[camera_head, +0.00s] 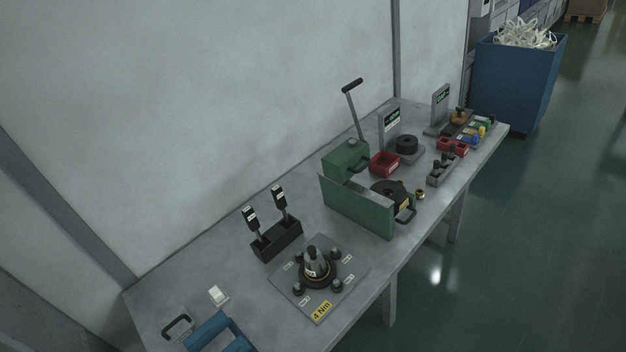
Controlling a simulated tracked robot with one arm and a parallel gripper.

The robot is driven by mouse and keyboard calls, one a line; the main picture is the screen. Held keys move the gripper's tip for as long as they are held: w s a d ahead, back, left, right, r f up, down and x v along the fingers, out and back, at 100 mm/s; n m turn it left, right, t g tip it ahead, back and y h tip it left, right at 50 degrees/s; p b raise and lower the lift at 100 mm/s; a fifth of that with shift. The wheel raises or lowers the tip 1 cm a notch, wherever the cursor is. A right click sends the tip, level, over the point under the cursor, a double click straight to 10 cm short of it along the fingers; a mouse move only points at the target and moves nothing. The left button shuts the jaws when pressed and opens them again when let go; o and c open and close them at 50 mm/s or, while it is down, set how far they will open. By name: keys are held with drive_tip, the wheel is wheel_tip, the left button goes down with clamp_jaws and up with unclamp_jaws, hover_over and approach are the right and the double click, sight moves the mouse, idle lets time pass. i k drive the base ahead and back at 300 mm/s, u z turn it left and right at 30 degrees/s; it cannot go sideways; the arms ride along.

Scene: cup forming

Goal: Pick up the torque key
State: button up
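Two upright tools with black, white-labelled handles, which look like torque keys, stand side by side in a black holder (277,241) on the grey workbench. The left torque key (251,220) and the right torque key (280,197) both have their lower ends hidden in the holder. I cannot read their labels. No gripper that I can make out shows in this view. The holder stands near the wall side of the bench, left of a green machine.
In front of the holder, a grey plate (341,290) marked "4 Nm" bears a round fixture (318,267) with several dark knobs. A green press (357,207) with a raised lever stands to the right. A blue object (212,329) is cut off below. A blue bin (512,85) stands beyond the bench.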

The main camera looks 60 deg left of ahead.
sight(252, 219)
drive_tip(key=z, duration=0.6)
drive_tip(key=i, duration=1.75)
drive_tip(key=u, duration=2.85)
drive_tip(key=i, duration=1.05)
drive_tip(key=z, duration=0.05)
